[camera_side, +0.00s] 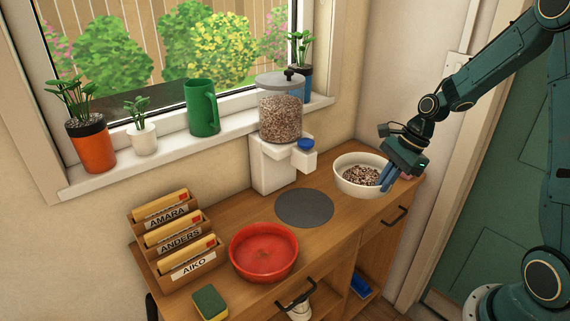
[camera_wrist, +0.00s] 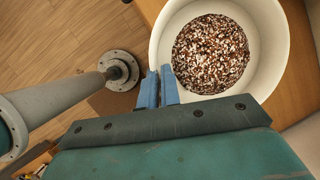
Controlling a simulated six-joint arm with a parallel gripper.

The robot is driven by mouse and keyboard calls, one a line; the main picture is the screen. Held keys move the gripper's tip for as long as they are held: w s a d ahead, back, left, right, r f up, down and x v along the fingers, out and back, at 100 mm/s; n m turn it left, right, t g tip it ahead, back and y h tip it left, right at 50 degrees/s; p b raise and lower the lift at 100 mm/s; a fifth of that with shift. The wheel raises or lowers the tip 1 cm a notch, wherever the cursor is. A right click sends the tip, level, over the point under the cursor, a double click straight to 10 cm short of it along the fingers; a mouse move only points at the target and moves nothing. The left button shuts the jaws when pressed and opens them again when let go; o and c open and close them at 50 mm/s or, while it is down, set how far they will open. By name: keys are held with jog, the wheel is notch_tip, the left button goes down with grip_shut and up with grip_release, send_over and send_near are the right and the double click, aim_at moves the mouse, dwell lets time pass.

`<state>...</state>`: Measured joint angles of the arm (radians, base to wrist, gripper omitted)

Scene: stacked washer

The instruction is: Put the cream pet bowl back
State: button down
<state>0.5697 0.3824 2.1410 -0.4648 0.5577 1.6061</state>
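The cream pet bowl (camera_side: 345,180) stands at the right end of the wooden counter, upright and partly filled with brown kibble. It fills the upper right of the wrist view (camera_wrist: 275,80), with kibble in its middle. My gripper (camera_side: 387,178) is at the bowl's right rim in the side view. In the wrist view my gripper (camera_wrist: 159,72) has its two blue fingers close together, one on each side of the bowl's wall, and looks shut on it. I cannot tell any gap between the bowl and the counter. A round grey mat (camera_side: 304,208) lies bare on the counter.
A kibble dispenser (camera_side: 281,120) stands behind the mat. A red bowl (camera_side: 264,250), a sponge (camera_side: 210,303) and a letter rack (camera_side: 177,240) are to the left. Plants and a green mug (camera_side: 203,110) line the windowsill. The counter's right edge is close to the bowl.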

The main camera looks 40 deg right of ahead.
jog(key=w+d+r+m+t+h, duration=0.1)
jog(key=w+d+r+m+t, duration=0.1)
jog(key=w+d+r+m, duration=0.5)
jog(key=shift+s+d+f+n, duration=0.2)
jog(key=shift+f+n, duration=0.15)
jog(key=shift+f, duration=2.75)
jog(key=shift+s+d+f+n, duration=0.1)
jog(key=shift+d+f+n, duration=0.25)
jog(key=shift+f, duration=2.7)
jog(key=shift+s+d+f+n, duration=0.15)
jog(key=shift+f+n, duration=0.25)
jog(key=shift+f, duration=2.7)
jog(key=shift+f, duration=0.1)
jog(key=c, duration=1.6)
grip_release()
jog(key=shift+f, duration=0.1)
jog(key=shift+a, duration=0.1)
jog(key=v, duration=1.2)
jog(key=shift+w+r, duration=0.2)
jog(key=shift+r, duration=0.1)
jog(key=shift+a, duration=0.1)
